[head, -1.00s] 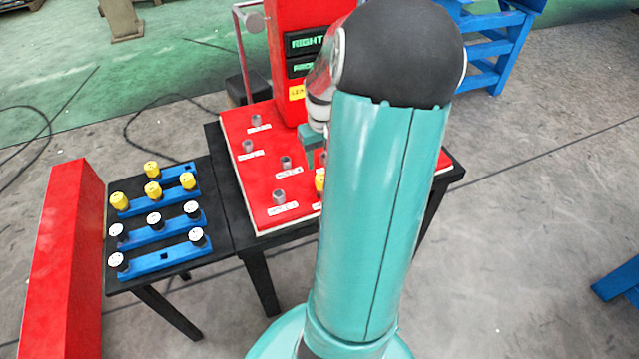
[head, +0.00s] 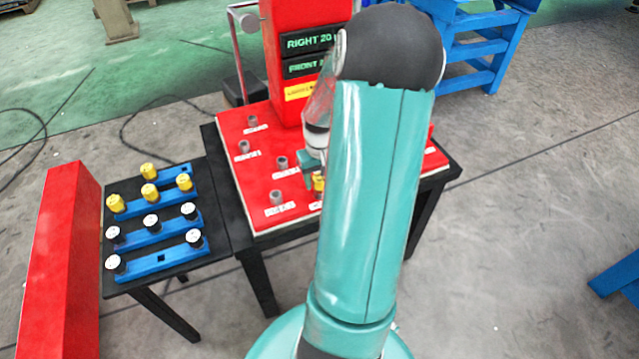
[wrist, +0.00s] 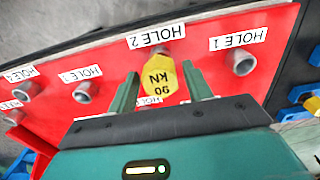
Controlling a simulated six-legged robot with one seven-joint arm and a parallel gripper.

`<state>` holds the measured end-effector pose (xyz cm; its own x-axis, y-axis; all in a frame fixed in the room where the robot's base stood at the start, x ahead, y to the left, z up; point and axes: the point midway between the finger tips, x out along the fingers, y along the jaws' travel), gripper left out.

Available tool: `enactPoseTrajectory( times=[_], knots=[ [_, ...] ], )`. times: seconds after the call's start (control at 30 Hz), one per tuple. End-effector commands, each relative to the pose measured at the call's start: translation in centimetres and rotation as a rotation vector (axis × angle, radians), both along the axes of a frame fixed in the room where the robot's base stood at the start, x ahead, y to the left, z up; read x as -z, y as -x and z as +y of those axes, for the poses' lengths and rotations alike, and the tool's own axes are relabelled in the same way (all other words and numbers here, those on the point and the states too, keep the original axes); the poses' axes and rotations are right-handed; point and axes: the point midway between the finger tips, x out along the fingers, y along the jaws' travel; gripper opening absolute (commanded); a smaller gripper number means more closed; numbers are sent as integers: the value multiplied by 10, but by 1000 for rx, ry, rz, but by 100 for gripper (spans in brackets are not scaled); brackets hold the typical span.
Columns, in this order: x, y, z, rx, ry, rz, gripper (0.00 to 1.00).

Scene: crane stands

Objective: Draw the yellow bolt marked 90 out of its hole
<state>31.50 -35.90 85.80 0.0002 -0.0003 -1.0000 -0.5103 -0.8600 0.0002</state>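The yellow bolt marked 90 KN (wrist: 160,78) stands in the grey tube by the HOLE 2 label in the wrist view. It shows partly in the head view (head: 319,184), beside my arm. My gripper (wrist: 161,90) is open, with one green finger on each side of the bolt. Narrow gaps show between the fingers and the bolt head. In the head view my gripper (head: 314,167) is at the bolt, partly hidden by my arm. The red panel (head: 247,180) carries the labelled holes.
Other grey tubes stand around the bolt, such as the one at HOLE 1 (wrist: 240,62). A red column with displays (head: 300,65) rises behind the panel. At left, blue racks (head: 160,260) hold several yellow and white-topped bolts beside a red block (head: 60,265).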

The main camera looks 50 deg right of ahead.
Motion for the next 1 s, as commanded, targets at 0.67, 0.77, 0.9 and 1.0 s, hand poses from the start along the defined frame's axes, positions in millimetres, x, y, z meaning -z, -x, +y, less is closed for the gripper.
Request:
enactPoseTrajectory(
  times=[0.67,0.77,0.9,1.0],
  knots=[
    [-13,0,-1,2,1,0,10],
    [-18,0,-1,1,2,0,10],
    [-24,0,-1,0,1,0,10],
    [-28,0,0,1,2,-1,10]
  ],
)
